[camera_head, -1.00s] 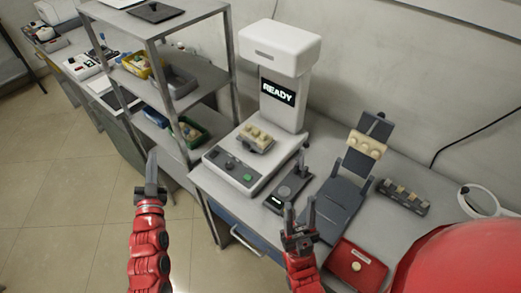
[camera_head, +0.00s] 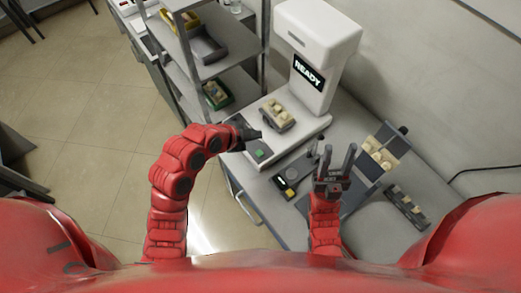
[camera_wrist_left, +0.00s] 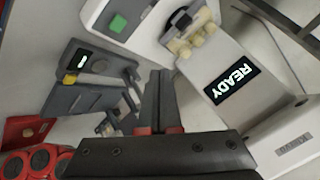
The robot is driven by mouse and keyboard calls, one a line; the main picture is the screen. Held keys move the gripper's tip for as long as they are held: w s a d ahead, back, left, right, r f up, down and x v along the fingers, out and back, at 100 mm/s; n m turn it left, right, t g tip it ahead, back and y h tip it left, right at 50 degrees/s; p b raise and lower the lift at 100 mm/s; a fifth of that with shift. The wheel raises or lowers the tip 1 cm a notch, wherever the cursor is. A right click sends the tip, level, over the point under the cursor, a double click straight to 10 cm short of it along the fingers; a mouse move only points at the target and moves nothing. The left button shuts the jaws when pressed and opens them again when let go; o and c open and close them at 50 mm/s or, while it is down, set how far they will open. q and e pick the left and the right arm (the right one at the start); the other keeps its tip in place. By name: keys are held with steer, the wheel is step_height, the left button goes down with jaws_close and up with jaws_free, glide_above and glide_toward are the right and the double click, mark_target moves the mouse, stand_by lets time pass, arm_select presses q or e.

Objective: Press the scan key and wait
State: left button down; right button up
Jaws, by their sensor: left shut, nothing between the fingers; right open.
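The white scanner (camera_head: 318,58) stands on the table with a black screen (camera_head: 308,72) reading READY. Its base carries a key panel with a green key (camera_head: 260,154), which also shows in the left wrist view (camera_wrist_left: 117,23). A dark holder with cream blocks (camera_head: 277,115) sits on the scanner base. My left gripper (camera_head: 250,133) is shut and empty, over the key panel and close to the green key; it hides part of the panel. My right gripper (camera_head: 335,160) is open and empty, over the table in front of the scanner.
A small dark device with a yellow part (camera_head: 285,188) lies in front of the scanner. A sloped stand with cream pieces (camera_head: 380,152) and a dark rack (camera_head: 408,205) are at the right. A metal shelf (camera_head: 213,60) with bins stands at the left.

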arm_select(q)
glide_above(259, 153)
steer(key=f, duration=0.4)
steer(key=a+f, duration=0.1)
steer(key=f, duration=0.1)
steer(key=shift+s+f+b, duration=0.1)
steer(key=shift+s+b, duration=0.2)
steer(key=shift+b, duration=0.1)
steer(key=shift+f+b, duration=0.9)
steer(key=shift+b, duration=0.05)
steer(key=shift+f+b, duration=0.45)
steer(key=shift+b, duration=0.05)
stand_by(0.4)
steer(key=shift+f+b, duration=0.35)
steer(key=shift+b, duration=0.4)
